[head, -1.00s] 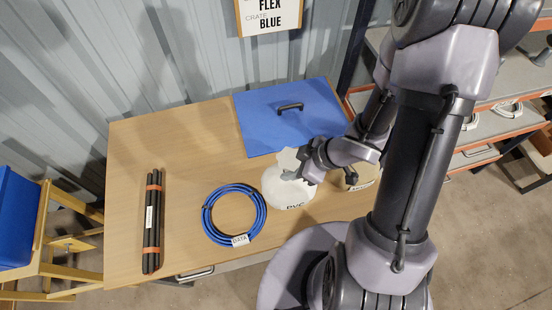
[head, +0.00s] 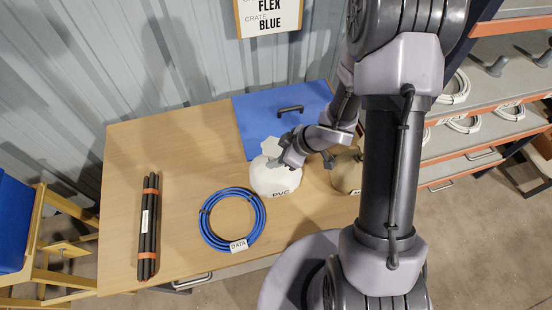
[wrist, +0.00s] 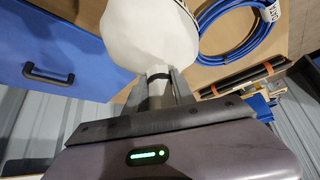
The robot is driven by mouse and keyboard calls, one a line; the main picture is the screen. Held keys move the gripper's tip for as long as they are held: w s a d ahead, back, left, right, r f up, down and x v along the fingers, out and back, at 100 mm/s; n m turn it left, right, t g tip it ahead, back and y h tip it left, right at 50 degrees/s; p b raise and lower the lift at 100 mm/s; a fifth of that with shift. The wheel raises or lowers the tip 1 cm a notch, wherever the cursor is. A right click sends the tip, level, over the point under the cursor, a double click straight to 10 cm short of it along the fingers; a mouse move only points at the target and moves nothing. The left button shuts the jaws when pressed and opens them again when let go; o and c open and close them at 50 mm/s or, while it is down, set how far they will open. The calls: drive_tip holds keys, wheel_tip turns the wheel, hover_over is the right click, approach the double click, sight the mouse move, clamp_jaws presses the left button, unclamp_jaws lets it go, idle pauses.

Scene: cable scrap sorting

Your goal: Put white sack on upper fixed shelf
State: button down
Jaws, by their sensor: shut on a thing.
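The white sack (head: 274,181) is a rounded bag with a dark PVC label, at the back middle of the wooden table (head: 170,210). My gripper (head: 283,158) is shut on its gathered neck, with the sack hanging upright below. In the wrist view the fingers (wrist: 159,88) close from both sides on the neck, and the sack (wrist: 150,35) fills the top middle. I cannot tell whether its base touches the table. A shelf rack stands at the right; a grey shelf (head: 505,82) with an orange edge shows there. My arm hides part of the rack.
A brown sack (head: 346,172) stands close right of the white sack. A blue panel with a handle (head: 262,105) lies behind. A blue cable coil (head: 206,222) and strapped black rods (head: 148,225) lie on the left. White coils (head: 457,87) and dark pegs (head: 497,67) occupy the shelf.

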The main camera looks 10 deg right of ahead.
drive_tip(key=c, duration=1)
unclamp_jaws()
drive_tip(key=shift+o, duration=0.2)
drive_tip(key=shift+r, duration=0.1)
